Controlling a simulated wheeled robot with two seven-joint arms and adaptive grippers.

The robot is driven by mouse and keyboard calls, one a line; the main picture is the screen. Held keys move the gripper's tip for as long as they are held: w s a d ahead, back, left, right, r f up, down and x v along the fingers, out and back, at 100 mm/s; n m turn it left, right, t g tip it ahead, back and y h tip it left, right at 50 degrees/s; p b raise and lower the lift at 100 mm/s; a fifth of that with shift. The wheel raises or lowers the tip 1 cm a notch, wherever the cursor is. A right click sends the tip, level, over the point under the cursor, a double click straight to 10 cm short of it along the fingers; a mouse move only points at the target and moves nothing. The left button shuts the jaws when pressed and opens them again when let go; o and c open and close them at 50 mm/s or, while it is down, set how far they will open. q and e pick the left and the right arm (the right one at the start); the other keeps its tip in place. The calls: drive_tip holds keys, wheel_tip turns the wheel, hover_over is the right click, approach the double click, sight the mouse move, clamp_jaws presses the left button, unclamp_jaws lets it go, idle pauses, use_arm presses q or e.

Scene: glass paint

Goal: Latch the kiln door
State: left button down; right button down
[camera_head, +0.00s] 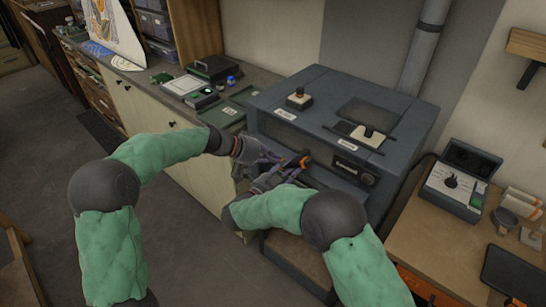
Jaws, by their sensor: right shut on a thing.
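A black and orange handle (299,160) shows at the front, just by my grippers. My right gripper (286,174) is shut on this handle, as far as the small view shows. My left gripper (268,157) is close beside it, at the kiln front. Its fingers overlap the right gripper, so its opening is unclear. The latch itself is hard to make out.
A counter at the left holds a white pad (182,86), a black case (213,68) and a green mat (222,114). A wooden table at the right holds a control box (455,185) and a dark tablet (515,272). A grey pipe (424,50) rises behind the kiln.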

drive_tip(key=c, duration=0.8)
unclamp_jaws()
drive_tip(key=shift+c, duration=0.2)
use_arm(q)
drive_tip(key=shift+s+d+f, duration=0.1)
drive_tip(key=shift+d+f, duration=0.05)
drive_tip(key=shift+f, duration=0.1)
